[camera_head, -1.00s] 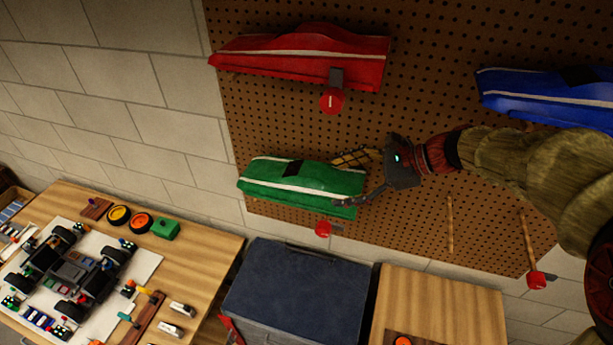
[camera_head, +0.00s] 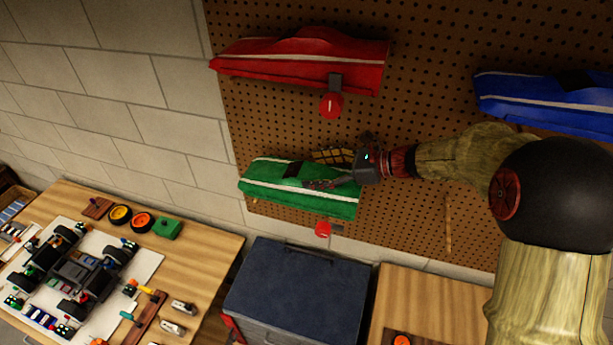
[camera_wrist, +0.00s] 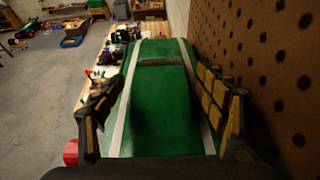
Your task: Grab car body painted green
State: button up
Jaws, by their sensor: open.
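The green car body (camera_head: 290,190) with white stripes hangs on the pegboard, below the red body, with a red-ended peg (camera_head: 322,229) under it. My gripper (camera_head: 325,170) is open at the body's right end. In the head view one finger lies in front of the body and the other shows along its upper, board side. In the wrist view the green body (camera_wrist: 165,95) runs lengthwise between the two spread fingers. The left finger is beside its left stripe and the right finger is between it and the board. I cannot tell whether either finger touches it.
A red car body (camera_head: 300,62) hangs above and a blue one (camera_head: 545,100) at the upper right of the pegboard (camera_head: 430,60). Below are a blue-grey chest (camera_head: 295,290) and a wooden table (camera_head: 205,250) holding a car chassis (camera_head: 70,265).

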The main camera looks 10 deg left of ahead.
jog(key=shift+x, duration=0.9)
jog(key=shift+d+r, duration=0.1)
jog(key=shift+r, duration=0.05)
jog(key=shift+c, duration=0.5)
jog(key=c, duration=1.1)
jog(key=shift+c, duration=0.3)
